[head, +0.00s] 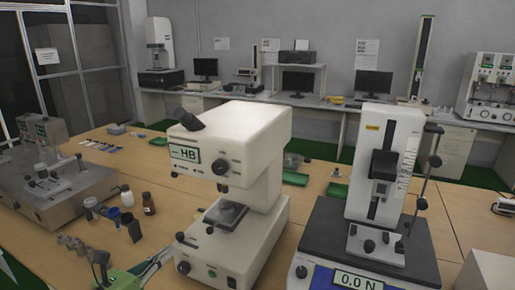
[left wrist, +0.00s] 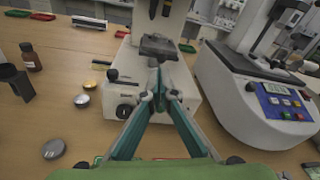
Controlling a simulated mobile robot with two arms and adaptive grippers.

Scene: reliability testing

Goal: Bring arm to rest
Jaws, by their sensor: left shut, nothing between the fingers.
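My left gripper (head: 164,255) is low in the head view, just left of the base of the white hardness tester (head: 238,235). In the left wrist view its two teal fingers meet at their tips (left wrist: 160,88), shut with nothing between them. The tester's base (left wrist: 180,103) stands right beyond the fingers there. I cannot tell whether the tips touch it. The rest of my left arm is mostly cut off by the bottom edge of the head view. My right gripper is in neither view.
A force tester (head: 385,175) stands right of the hardness tester, and its base (left wrist: 262,100) shows in the left wrist view. A brown bottle (head: 149,204) and small metal pieces (head: 70,243) are on the table at left.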

